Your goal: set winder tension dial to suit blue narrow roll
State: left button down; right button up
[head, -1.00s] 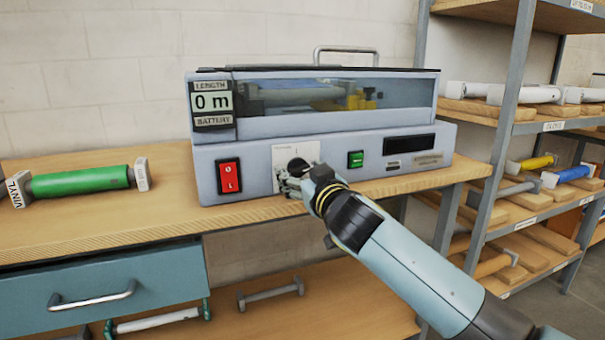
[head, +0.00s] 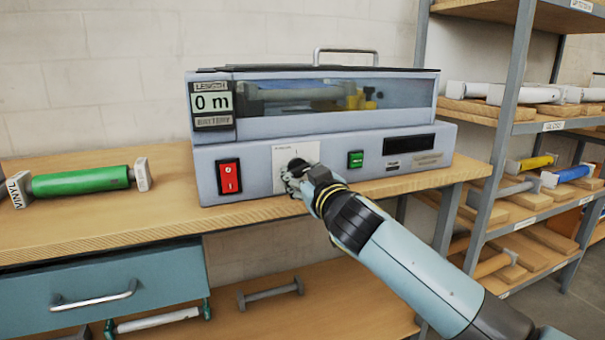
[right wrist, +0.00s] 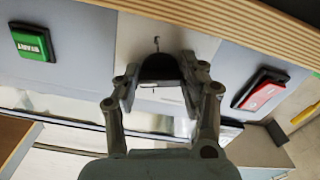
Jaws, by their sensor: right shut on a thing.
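The laminator (head: 330,183) stands on the wooden bench. Its tension dial, a black knob (head: 297,164), sits on a white plate on the front panel, and my gripper partly hides it. My right gripper (head: 292,178) is shut on the dial. In the right wrist view the two fingers (right wrist: 160,84) press on either side of the black knob (right wrist: 159,68). The markings around the knob are too small to read. A blue roll (head: 567,174) lies on the shelf at the right. My left gripper is not in view.
A red rocker switch (head: 229,176) is left of the dial and a green start button (head: 355,159) right of it. A green roll (head: 80,181) marked VINYL lies on the bench at left. The display (head: 212,102) reads 0 m. A shelf rack (head: 500,130) stands at right.

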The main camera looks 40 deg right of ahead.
jog(key=n+p, duration=0.1)
jog(key=n, duration=0.3)
jog(key=shift+r, duration=0.1)
jog(key=n+p, duration=0.1)
jog(key=n, duration=0.3)
jog(key=shift+d, duration=0.1)
jog(key=n+p, duration=0.1)
jog(key=n, duration=0.3)
jog(key=shift+r, duration=0.1)
jog(key=shift+n+p, duration=0.55)
jog(key=shift+n, duration=0.75)
jog(key=o, duration=1.2)
jog(key=shift+c, duration=0.2)
